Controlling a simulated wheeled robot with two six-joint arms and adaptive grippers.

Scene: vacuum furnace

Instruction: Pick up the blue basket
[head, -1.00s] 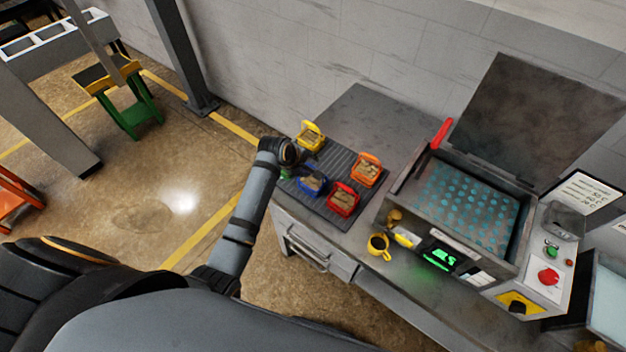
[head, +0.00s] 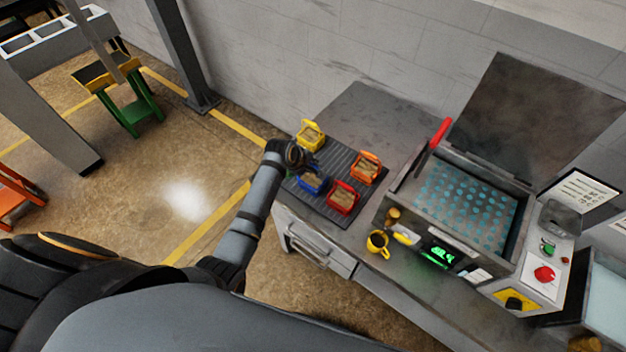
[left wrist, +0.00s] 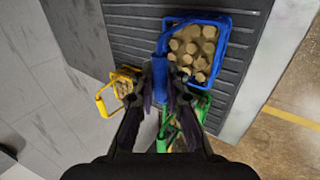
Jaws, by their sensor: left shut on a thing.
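The blue basket (head: 313,184) holds tan cylindrical pieces and stands on the dark ribbed mat (head: 322,208), at its front edge. In the left wrist view the blue basket (left wrist: 197,52) fills the upper middle, with its handle coming down between my fingers. My left gripper (left wrist: 162,88) is shut on this blue handle. In the head view my left gripper (head: 307,167) is just behind the basket and partly covers it. I cannot tell any gap between basket and mat. My right gripper is not in view.
A yellow basket (head: 310,136), an orange basket (head: 366,168) and a red basket (head: 343,197) stand close by on the mat. A green basket (left wrist: 194,108) lies right under my fingers. A yellow mug (head: 378,244) and the open furnace (head: 465,205) are to the right.

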